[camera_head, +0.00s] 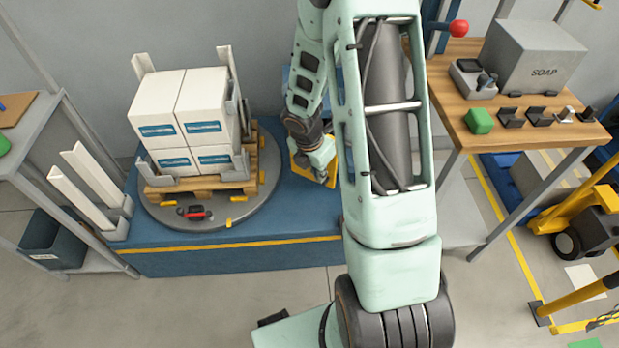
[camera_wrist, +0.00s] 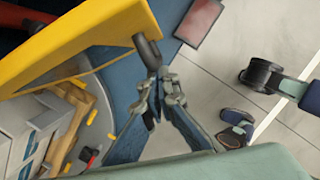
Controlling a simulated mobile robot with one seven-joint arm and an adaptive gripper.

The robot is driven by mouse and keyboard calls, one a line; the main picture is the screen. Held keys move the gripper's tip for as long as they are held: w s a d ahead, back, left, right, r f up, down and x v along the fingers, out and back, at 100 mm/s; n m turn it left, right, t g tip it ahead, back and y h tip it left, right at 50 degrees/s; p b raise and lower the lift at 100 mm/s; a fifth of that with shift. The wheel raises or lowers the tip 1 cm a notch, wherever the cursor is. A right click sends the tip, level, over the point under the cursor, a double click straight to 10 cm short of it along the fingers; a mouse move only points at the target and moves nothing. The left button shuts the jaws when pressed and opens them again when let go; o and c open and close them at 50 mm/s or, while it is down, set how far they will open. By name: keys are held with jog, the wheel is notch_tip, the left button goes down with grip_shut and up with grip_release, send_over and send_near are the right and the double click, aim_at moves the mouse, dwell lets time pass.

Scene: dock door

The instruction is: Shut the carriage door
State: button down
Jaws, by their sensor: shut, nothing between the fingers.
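In the wrist view the yellow door (camera_wrist: 80,40) fills the upper left. A dark rod-like handle (camera_wrist: 147,50) stands out from its right edge. My gripper (camera_wrist: 153,86) is shut and empty, with its fingertips close to the end of this handle. I cannot tell whether they touch it. The door looks swung out at an angle. The carriage behind it is mostly hidden.
White boxes (camera_head: 187,105) stand on a pallet (camera_head: 200,181) on the round turntable (camera_head: 185,216), left of my gripper. A wooden-topped bench (camera_head: 460,85) is at right, a grey shelf (camera_head: 30,180) at left. Open floor (camera_head: 230,287) lies in front.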

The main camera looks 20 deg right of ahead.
jog(key=w+d+n+t+y+p, duration=0.1)
jog(key=w+d+n+p, duration=0.3)
jog(key=d+n+p, duration=0.2)
jog(key=shift+w+d+n+p, duration=0.35)
jog(key=shift+n+p, duration=0.05)
jog(key=shift+p, duration=1)
